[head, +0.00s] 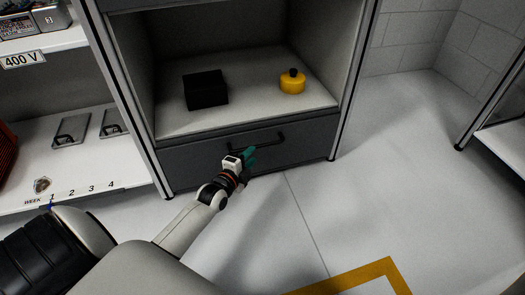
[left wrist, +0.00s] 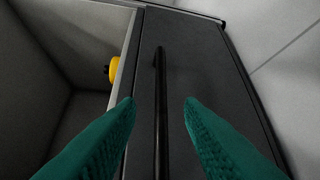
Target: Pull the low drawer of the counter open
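The low drawer (head: 300,150) is a dark grey front at the bottom of the counter, and it looks closed. Its black bar handle (head: 268,141) runs along the upper part of the front. My left gripper (head: 249,156) has teal fingers and is at the left half of the handle. In the left wrist view the handle (left wrist: 160,100) runs between the two spread fingers of the left gripper (left wrist: 160,108), with space on both sides. The drawer front (left wrist: 215,80) fills the area behind it. My right gripper is in neither view.
Above the drawer, an open shelf (head: 240,112) holds a black box (head: 205,89) and a yellow round object with a black knob (head: 292,83). A white shelf unit (head: 95,165) stands at left. The floor (head: 400,180) in front is clear, with a yellow marking (head: 345,278).

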